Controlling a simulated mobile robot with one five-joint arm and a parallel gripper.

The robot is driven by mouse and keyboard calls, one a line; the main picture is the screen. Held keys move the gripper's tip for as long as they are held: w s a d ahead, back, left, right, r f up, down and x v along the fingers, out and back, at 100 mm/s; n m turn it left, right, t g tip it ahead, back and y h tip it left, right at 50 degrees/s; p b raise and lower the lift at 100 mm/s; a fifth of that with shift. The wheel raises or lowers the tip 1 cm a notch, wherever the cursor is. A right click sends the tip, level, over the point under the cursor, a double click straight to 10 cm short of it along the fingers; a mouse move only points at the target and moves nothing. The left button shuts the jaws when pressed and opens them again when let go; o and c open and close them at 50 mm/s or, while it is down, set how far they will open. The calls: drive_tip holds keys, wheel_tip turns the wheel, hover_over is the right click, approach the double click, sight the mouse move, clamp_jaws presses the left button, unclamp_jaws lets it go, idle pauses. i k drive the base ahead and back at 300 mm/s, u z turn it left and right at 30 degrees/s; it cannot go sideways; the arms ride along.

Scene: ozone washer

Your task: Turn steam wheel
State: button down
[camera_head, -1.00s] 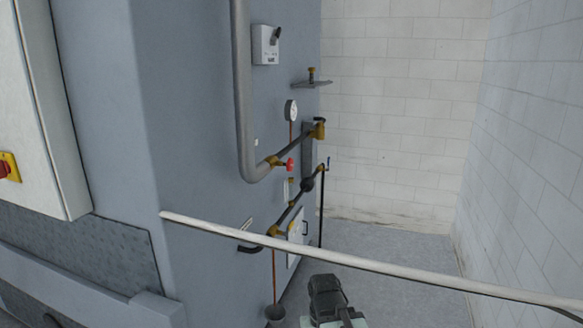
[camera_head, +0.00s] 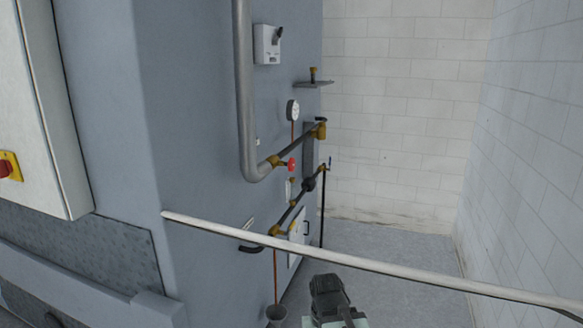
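A small red wheel (camera_head: 291,164) sits on a brass valve (camera_head: 274,161) at the lower bend of a thick grey pipe on the side of the blue-grey machine. I take it to be the steam wheel. The dark end of my arm, which I take to be my gripper (camera_head: 328,292), shows at the bottom edge, well below and in front of the wheel and apart from it. Its fingers cannot be made out.
A long pale bar (camera_head: 370,264) crosses the view between my arm and the pipework. A gauge (camera_head: 293,111), a lower pipe with fittings (camera_head: 309,184) and a small bucket (camera_head: 276,314) are by the machine. Open floor (camera_head: 390,240) lies to the right, before white block walls (camera_head: 400,120).

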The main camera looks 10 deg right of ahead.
sight(290, 165)
drive_tip(key=k, duration=1.15)
drive_tip(key=z, duration=0.95)
drive_tip(key=i, duration=1.9)
drive_tip(key=u, duration=0.3)
drive_tip(key=i, duration=1.2)
drive_tip(key=u, duration=1.25)
drive_tip(key=i, duration=0.45)
drive_tip(key=z, duration=0.1)
drive_tip(key=k, duration=0.3)
drive_tip(key=u, duration=0.1)
